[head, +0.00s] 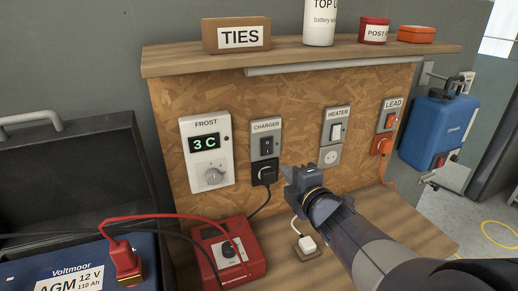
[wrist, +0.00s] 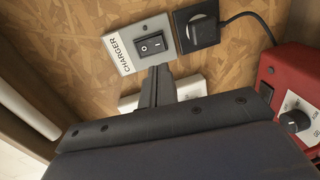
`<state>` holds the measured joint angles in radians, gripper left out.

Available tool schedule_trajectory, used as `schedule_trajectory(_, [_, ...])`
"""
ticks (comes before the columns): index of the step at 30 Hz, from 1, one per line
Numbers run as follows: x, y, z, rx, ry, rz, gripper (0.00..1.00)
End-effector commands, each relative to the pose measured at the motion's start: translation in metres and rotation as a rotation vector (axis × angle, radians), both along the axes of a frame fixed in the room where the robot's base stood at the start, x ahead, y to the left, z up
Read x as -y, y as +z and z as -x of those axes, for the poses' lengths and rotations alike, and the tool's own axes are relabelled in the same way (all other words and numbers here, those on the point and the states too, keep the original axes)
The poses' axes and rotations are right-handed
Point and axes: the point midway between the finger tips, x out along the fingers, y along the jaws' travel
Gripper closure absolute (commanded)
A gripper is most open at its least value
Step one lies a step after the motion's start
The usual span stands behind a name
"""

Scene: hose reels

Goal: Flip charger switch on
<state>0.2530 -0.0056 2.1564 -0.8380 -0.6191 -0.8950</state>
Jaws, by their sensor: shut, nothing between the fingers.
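The charger switch is a black rocker (head: 266,145) on a grey plate labelled CHARGER, on the chipboard panel. The rocker also shows in the wrist view (wrist: 152,44), with white marks; I cannot tell which way it is tipped. A black socket (head: 265,171) with a plug in it sits just below the plate. My gripper (head: 290,174) is shut and empty. In the head view it shows to the lower right of the switch. In the wrist view its fingers (wrist: 157,78) point at the plate just below the rocker; contact cannot be told.
A white FROST thermostat (head: 207,154) reading 3C is left of the switch. HEATER (head: 332,137) and LEAD (head: 390,115) switches are to its right. A shelf (head: 300,56) overhangs the panel. A red charger box (head: 235,253), cables and a white plug (head: 307,243) are below.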

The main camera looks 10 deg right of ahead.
Motion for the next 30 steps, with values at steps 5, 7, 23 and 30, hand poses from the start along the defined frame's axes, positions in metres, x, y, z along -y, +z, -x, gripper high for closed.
schedule_trajectory(5, [-0.007,-0.005,-0.029,-0.003,0.004,-0.002,1.00])
schedule_trajectory(7, [-0.009,-0.005,-0.040,-0.002,0.002,-0.002,1.00])
schedule_trajectory(23, [-0.019,-0.011,-0.092,0.000,0.000,-0.001,1.00])
schedule_trajectory(30, [-0.019,-0.012,-0.093,0.000,-0.001,-0.001,1.00])
